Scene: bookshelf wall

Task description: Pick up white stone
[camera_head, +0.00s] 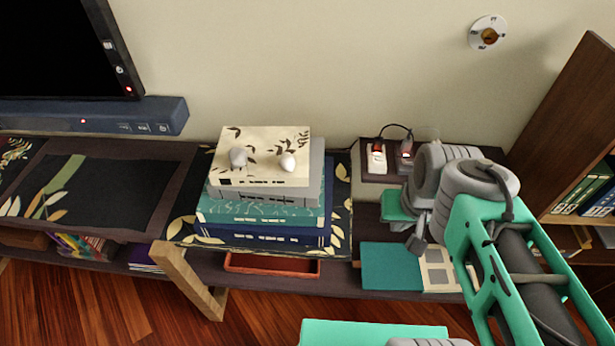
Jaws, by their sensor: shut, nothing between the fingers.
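Two small whitish stones sit on the cream top book of a stack. The left stone (238,157) is slightly greyer, and the right stone (288,162) looks whiter. They are apart from each other. My gripper (417,243) is at the right of the stack, below my folded grey and green wrist. It is shut and empty, well away from both stones. Its fingertips are small and dark in this view.
The stack of books (262,205) stands on a dark low shelf, with an orange tray (272,264) below. A power strip (377,158) with plugs lies behind my wrist. A tall bookcase (562,120) rises at right. A screen (65,50) hangs at upper left.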

